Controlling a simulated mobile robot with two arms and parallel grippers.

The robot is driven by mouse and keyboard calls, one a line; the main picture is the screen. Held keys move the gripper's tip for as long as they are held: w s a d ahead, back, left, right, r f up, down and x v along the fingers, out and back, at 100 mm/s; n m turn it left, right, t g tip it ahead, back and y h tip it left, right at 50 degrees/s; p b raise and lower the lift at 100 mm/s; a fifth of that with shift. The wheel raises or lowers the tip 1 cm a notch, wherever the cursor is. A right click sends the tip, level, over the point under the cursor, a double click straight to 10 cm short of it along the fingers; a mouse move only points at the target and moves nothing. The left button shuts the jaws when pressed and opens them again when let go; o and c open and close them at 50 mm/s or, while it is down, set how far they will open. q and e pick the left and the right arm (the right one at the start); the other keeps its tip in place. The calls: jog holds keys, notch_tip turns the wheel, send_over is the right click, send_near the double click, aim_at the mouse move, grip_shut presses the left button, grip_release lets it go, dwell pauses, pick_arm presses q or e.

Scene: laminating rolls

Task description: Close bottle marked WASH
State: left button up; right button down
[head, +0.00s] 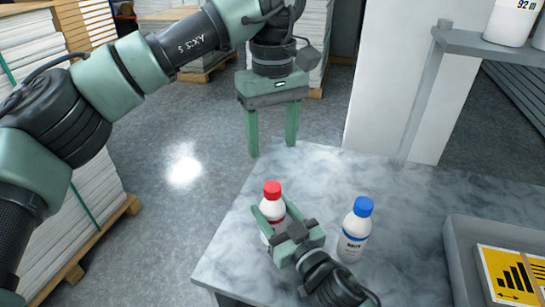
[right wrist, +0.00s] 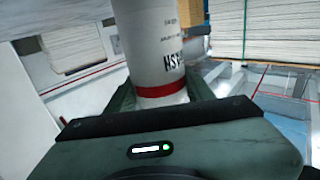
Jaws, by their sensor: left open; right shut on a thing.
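A white bottle with a red cap (head: 272,189) stands upright near the left edge of the marble-patterned table. My right gripper (head: 275,222) is shut around its body. In the right wrist view the white bottle (right wrist: 150,45) shows a red band and dark print that looks like WASH turned over. The cap sits on the bottle's top; whether it is tight I cannot tell. My left gripper (head: 271,130) is open and empty, pointing down, above and behind the red-capped bottle, apart from it.
A blue-capped white bottle (head: 355,230) stands to the right of my right gripper; its label is too small to read surely. A grey tray (head: 462,262) with a yellow sign (head: 515,275) is at the right. A shelf (head: 480,45) with white containers is above. The table's back middle is clear.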

aim_at(279, 218)
pick_arm(q)
jog(key=shift+r, duration=0.55)
pick_arm(e)
jog(key=shift+c, duration=2.4)
grip_release()
pick_arm(q)
jog(key=shift+f, duration=0.1)
pick_arm(e)
jog(key=shift+s+d+f, duration=0.1)
jog(key=shift+s+d, duration=0.1)
jog(key=shift+s, duration=0.1)
jog(key=b+v, duration=0.1)
jog(key=v, duration=0.6)
jog(key=shift+b, duration=0.4)
pick_arm(q)
jog(key=shift+f, duration=0.8)
